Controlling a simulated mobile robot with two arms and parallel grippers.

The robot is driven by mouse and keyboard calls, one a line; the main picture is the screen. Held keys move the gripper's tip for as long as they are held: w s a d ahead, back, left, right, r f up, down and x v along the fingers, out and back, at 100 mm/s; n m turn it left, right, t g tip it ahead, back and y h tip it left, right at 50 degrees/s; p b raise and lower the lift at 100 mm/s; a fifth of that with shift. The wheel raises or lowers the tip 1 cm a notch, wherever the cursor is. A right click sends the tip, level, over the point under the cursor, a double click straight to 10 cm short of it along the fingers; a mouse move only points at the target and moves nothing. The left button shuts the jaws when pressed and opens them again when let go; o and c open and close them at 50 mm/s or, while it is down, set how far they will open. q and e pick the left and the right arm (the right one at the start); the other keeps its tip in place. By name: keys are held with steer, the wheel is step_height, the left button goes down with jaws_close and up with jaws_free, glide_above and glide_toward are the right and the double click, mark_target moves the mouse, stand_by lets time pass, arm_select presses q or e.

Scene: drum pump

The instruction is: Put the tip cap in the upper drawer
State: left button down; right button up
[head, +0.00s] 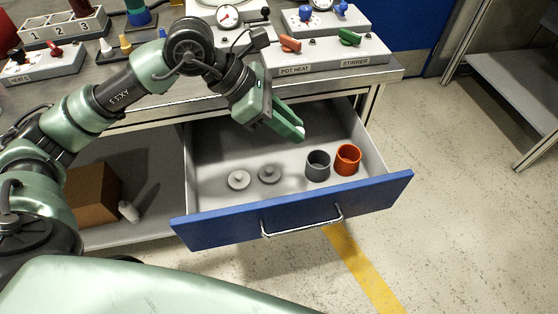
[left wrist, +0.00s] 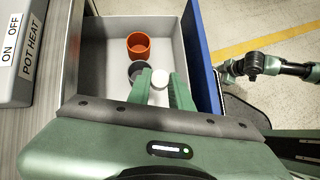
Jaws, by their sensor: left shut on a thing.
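The upper drawer (head: 291,222) is pulled open, with a blue front and a pale grey inside; it also shows in the left wrist view (left wrist: 176,25). My left gripper (head: 296,132) is over the drawer, fingers pointing down into it. In the left wrist view its green fingers are shut on a small round white piece (left wrist: 160,80), which looks like the tip cap. In the head view the fingers mostly hide this piece. What seems to be my right gripper (left wrist: 226,72) is small at the right of the left wrist view, outside the drawer; its jaws are unclear.
The drawer holds two grey knobbed discs (head: 238,180) (head: 270,173), a dark grey cup (head: 318,166) and an orange cup (head: 347,160). The bench above carries the pot heat and stirrer panel (head: 325,60). A brown box (head: 92,194) and a white bottle (head: 129,212) are on the shelf at left.

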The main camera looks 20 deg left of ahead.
arm_select(q)
step_height(320, 180, down, 14)
steer(key=shift+b, duration=0.8)
step_height(320, 180, down, 4)
steer(key=shift+f+b, duration=0.25)
steer(key=shift+b, duration=0.05)
steer(key=shift+f, duration=0.15)
arm_select(e)
step_height(320, 180, up, 8)
steer(key=w, duration=0.2)
steer(key=shift+w, duration=0.25)
steer(key=shift+a, duration=0.1)
arm_select(q)
steer(key=c, duration=1.3)
jaws_free()
arm_select(e)
steer(key=shift+r+t, duration=0.3)
